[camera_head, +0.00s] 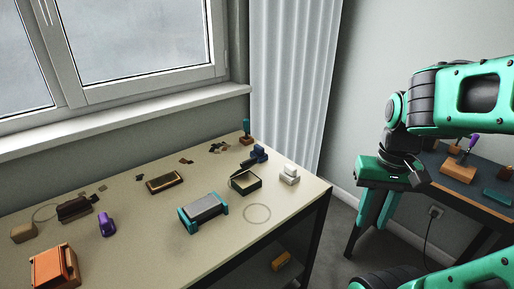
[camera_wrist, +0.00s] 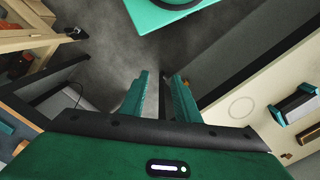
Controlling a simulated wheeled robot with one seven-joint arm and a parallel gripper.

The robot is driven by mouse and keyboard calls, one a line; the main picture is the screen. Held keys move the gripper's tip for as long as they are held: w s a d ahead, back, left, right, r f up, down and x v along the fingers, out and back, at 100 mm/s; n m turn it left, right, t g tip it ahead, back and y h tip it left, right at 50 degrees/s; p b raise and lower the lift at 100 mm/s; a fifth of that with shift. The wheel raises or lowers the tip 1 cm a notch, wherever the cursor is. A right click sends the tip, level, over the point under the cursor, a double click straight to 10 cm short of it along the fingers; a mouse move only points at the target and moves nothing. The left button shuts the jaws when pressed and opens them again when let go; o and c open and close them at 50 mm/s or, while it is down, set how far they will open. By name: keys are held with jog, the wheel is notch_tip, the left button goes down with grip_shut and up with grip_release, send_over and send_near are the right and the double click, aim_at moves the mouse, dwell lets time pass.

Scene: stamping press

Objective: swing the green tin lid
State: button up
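A small dark-green rectangular tin (camera_head: 245,187) stands on the cream table, right of the middle. Its rim is dark and its inside looks pale; I cannot make out clearly how its lid lies. My gripper (camera_head: 373,218) is green and points down, well right of the table and apart from the tin. Its two teal fingers stand apart with nothing between them, as the wrist view (camera_wrist: 161,95) also shows. The tin cannot be made out in the wrist view.
On the cream table (camera_head: 135,262), a teal-ended grey block (camera_head: 204,211) stands left of the tin. A drawn ring (camera_head: 257,213) lies in front. A dark second table (camera_head: 468,187) stands right; floor lies between.

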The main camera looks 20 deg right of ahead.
jog(key=n+t+y, duration=0.2)
jog(key=n+t, duration=0.4)
jog(key=n, duration=2.2)
send_near(250, 161)
jog(key=x, duration=0.9)
jog(key=shift+w+a+f, duration=0.1)
jog(key=shift+w+f, duration=0.05)
jog(key=shift+f, duration=0.1)
jog(key=shift+r, duration=0.1)
grip_shut()
